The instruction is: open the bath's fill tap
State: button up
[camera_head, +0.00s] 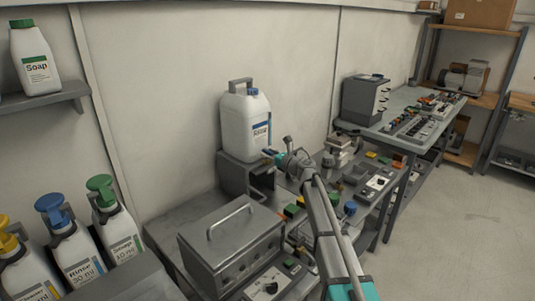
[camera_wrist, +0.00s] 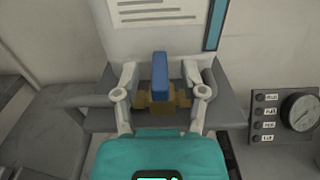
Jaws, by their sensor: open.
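A large white canister (camera_head: 238,122) with a grey handle and a blue-edged label stands on a grey stand (camera_head: 232,172) against the wall. In the wrist view, the canister's lower front (camera_wrist: 155,42) fills the top. A brass tap (camera_wrist: 148,101) with a blue lever (camera_wrist: 161,80) is at its base; the lever runs up and down in that picture. My gripper (camera_wrist: 165,88) is open, one finger on each side of the lever, with visible gaps to it. In the head view, my gripper (camera_head: 278,156) is in front of the canister and partly hides the tap.
A grey lidded metal bath (camera_head: 225,245) with a handle is in front of the stand. A dial panel (camera_wrist: 283,119) is right of the gripper in the wrist view. Pump bottles (camera_head: 75,250) stand at left. Cluttered benches extend right, with open floor (camera_head: 450,220) beyond.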

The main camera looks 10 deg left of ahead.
jog(key=shift+w+a, duration=0.4)
jog(key=shift+a, duration=0.1)
grip_shut()
jog(key=shift+d, duration=0.3)
jog(key=shift+a, duration=0.25)
